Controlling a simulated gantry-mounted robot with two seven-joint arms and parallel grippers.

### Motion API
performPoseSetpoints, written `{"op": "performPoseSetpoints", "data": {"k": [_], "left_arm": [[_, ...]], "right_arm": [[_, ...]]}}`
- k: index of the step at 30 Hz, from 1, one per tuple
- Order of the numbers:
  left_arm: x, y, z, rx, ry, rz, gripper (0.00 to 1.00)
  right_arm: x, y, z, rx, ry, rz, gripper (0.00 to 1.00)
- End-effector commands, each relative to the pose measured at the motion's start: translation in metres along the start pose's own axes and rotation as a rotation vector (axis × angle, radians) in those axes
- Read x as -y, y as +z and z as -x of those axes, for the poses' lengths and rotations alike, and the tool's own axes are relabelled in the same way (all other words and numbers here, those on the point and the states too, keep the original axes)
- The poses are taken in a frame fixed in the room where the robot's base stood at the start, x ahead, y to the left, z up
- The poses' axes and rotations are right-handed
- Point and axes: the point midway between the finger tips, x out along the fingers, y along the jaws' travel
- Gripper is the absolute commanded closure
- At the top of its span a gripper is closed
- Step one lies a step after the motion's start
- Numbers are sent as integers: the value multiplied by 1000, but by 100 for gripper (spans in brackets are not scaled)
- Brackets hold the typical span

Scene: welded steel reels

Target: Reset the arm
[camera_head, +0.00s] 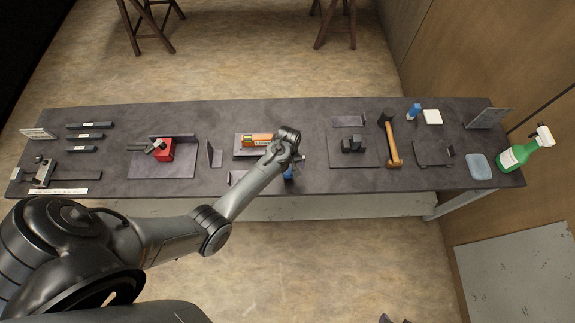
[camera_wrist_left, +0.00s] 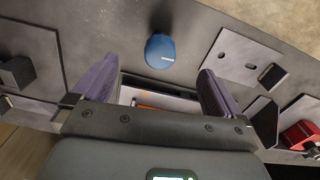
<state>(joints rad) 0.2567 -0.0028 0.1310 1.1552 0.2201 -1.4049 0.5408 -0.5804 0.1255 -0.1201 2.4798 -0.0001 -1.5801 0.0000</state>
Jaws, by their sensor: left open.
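My left arm reaches over the middle of the long dark table (camera_head: 350,110) in the head view. My left gripper (camera_head: 292,165) is mostly hidden by its own wrist there. In the left wrist view my left gripper (camera_wrist_left: 158,88) shows two purple fingers spread apart, with nothing clamped between them. A blue round-ended object (camera_wrist_left: 160,52) lies beyond the fingertips, apart from them. An orange level-like tool (camera_head: 257,140) lies close to the wrist in the head view. Small dark tips (camera_head: 385,318) at the bottom edge may be my right gripper; too little shows.
A red block-like tool (camera_head: 163,149) sits on a plate left of the gripper. A hammer (camera_head: 390,140), blue bottle (camera_head: 414,111), blue pad (camera_head: 479,166) and green spray bottle (camera_head: 520,150) stand or lie to the right. Dark bars (camera_head: 88,125) lie far left. Stools stand behind the table.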

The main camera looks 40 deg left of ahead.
Motion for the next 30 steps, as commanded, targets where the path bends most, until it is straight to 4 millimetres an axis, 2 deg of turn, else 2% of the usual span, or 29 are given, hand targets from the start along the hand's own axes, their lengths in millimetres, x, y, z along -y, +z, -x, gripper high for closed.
{"op": "performPoseSetpoints", "data": {"k": [1,5,21,26,30], "left_arm": [[0,0,10,0,0,0,0],[0,0,16,1,0,0,0],[2,1,16,-3,0,-6,0],[13,7,22,-30,4,-69,0],[30,23,39,-82,15,-206,0]], "right_arm": [[-1,-3,10,0,1,1,57],[-1,-6,17,-1,1,1,57],[1,-6,17,-2,-5,-7,57],[1,-6,17,-2,-7,-9,57],[1,-6,17,-2,-7,-9,57]]}}
